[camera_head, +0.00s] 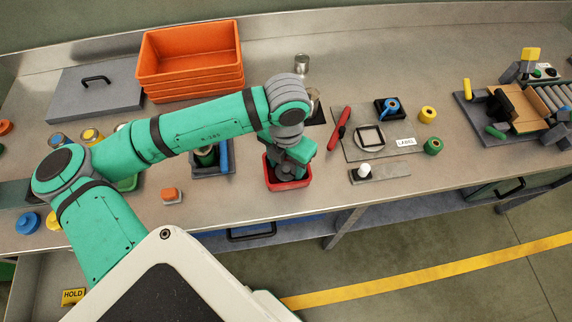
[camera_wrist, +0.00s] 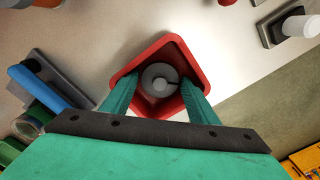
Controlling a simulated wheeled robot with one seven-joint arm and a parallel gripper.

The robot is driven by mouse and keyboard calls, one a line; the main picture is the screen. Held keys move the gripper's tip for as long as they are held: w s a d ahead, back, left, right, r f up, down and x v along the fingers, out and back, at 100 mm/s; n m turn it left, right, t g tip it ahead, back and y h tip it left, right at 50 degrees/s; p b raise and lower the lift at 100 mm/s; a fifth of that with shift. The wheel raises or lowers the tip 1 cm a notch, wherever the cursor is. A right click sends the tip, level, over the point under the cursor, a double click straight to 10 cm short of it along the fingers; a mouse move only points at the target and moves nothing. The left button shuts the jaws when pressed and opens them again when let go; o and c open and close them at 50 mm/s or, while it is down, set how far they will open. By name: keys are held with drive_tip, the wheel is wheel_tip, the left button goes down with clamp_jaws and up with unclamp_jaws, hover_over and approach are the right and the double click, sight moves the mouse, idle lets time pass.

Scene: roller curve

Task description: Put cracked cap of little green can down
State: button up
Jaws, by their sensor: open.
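A red bin (camera_head: 289,186) stands near the front edge of the bench; it also shows in the wrist view (camera_wrist: 165,42). A round grey cap (camera_wrist: 154,71) with a dark notch lies in the bin. My gripper (camera_wrist: 162,84) is open, its green fingers reaching down into the bin on either side of the cap. Whether a finger touches the cap I cannot tell. In the head view my gripper (camera_head: 287,165) hides the bin's inside. A green can (camera_head: 206,156) stands in a grey holder beside a blue bar, left of the bin.
Stacked orange crates (camera_head: 190,60) stand behind my arm. A red-handled tool (camera_head: 340,128) and a grey mat with a label (camera_head: 405,142) lie right of the bin. A white-topped part (camera_head: 364,170) stands near the front edge. An orange button box (camera_head: 171,195) is to the left.

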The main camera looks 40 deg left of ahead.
sight(287, 168)
wheel_tip(287, 168, up, 13)
drive_tip(key=shift+f, duration=0.15)
idle(0.4)
idle(0.4)
